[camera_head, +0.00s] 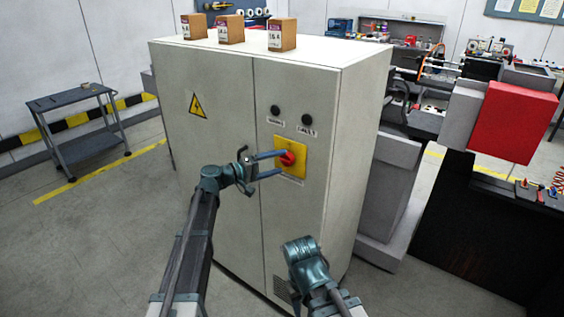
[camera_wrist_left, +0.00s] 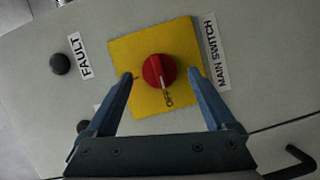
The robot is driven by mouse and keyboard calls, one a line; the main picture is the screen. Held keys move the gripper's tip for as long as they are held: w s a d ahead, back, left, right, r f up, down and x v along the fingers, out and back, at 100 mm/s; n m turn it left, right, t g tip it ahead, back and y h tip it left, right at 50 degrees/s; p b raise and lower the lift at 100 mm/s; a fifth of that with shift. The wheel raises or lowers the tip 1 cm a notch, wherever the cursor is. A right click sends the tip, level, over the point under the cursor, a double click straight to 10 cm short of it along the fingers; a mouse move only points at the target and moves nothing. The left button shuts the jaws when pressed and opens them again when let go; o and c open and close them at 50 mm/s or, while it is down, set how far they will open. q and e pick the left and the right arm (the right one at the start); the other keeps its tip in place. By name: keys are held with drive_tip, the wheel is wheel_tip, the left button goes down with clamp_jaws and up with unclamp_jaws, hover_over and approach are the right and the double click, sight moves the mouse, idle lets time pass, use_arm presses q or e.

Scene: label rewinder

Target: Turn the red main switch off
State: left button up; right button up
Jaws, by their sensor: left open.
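The red main switch (camera_head: 287,158) is a round knob on a yellow plate (camera_head: 298,146) on the front of the grey cabinet. In the left wrist view the red knob (camera_wrist_left: 156,69) sits between my fingertips, with the MAIN SWITCH label (camera_wrist_left: 216,52) to the right. A pale mark on the knob points down toward the printed OFF. My left gripper (camera_head: 281,163) is open, with its fingers reaching to the plate on either side of the knob; gaps show beside the knob in the left wrist view (camera_wrist_left: 160,74). The right arm's wrist shows low in the head view, but not its fingers.
Two black buttons (camera_head: 291,114) sit above the switch, one labelled FAULT. A cabinet handle (camera_wrist_left: 292,163) shows at lower right in the wrist view. Several small boxes (camera_head: 282,34) stand on the cabinet. A dark cart (camera_head: 72,99) stands left; machinery with a red box (camera_head: 513,122) stands right.

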use_arm(q)
drive_tip(key=f+v, duration=0.1)
drive_tip(key=v, duration=1)
drive_tip(key=shift+a+r+p, duration=0.15)
drive_tip(key=shift+r+p, duration=0.2)
drive_tip(key=shift+r, duration=0.1)
drive_tip(key=shift+s, duration=0.1)
drive_tip(key=s+d+f+m+g+y, duration=0.35)
drive_tip(key=s+f+g+y, duration=0.25)
drive_tip(key=s+f, duration=0.8)
drive_tip(key=s+a+f+g+y, duration=0.1)
drive_tip(key=s+a+f+y, duration=0.25)
drive_tip(key=s, duration=0.25)
drive_tip(key=s+a+f+g+y, duration=0.1)
drive_tip(key=s+a+f+y, duration=0.25)
drive_tip(key=s+y, duration=0.2)
drive_tip(key=s+d+r+m+g, duration=0.1)
drive_tip(key=s+d+m, duration=0.3)
drive_tip(key=s+d, duration=0.3)
drive_tip(key=d, duration=0.2)
drive_tip(key=shift+d+y, duration=0.3)
drive_tip(key=shift+d, duration=0.05)
drive_tip(key=shift+m, duration=0.25)
